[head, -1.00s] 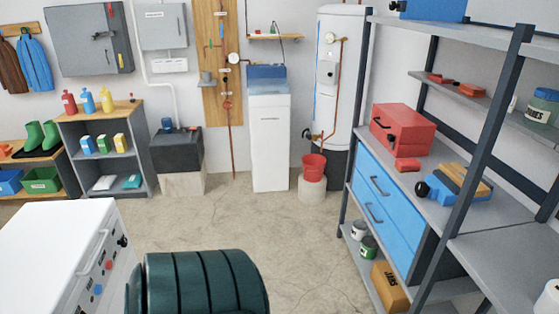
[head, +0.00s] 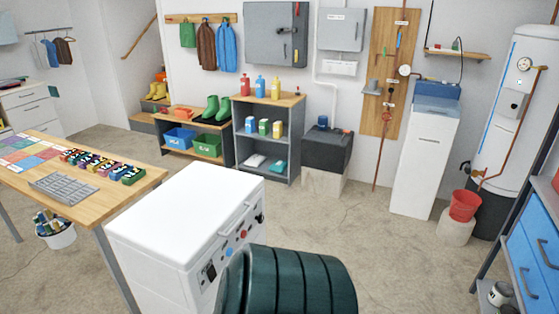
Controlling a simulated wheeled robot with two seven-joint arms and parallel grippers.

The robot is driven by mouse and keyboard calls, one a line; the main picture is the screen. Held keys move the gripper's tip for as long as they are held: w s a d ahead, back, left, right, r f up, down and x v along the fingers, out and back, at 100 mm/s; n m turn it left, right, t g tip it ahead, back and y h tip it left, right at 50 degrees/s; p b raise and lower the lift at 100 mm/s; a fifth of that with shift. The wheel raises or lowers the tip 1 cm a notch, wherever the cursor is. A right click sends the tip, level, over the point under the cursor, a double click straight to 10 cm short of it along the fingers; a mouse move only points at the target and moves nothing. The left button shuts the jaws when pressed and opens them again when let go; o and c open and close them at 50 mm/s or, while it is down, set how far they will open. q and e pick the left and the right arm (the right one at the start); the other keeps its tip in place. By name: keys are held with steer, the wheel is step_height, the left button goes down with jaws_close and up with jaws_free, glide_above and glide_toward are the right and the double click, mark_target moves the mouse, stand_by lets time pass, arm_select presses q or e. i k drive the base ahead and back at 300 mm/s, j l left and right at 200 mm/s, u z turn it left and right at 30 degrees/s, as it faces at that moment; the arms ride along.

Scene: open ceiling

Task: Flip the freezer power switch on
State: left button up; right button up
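The white chest freezer (head: 180,215) stands in the lower middle of the head view, with its lid down and a handle on the front edge. Its front control panel (head: 236,243) faces right and carries a dark knob, small red and blue round parts and a dark rectangular part. Which of these is the power switch, and its position, is too small to tell. A dark green ribbed object in front hides the lower right of the panel side. Neither of my grippers is in view.
The dark green ribbed object (head: 300,283) stands close in front of the freezer. A wooden table (head: 140,180) is to its left, with a white bucket (head: 58,238) beneath. Shelves line the back wall. Open concrete floor (head: 370,235) lies to the right.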

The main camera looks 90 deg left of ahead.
mark_target(211, 274)
steer(key=u, duration=3.35)
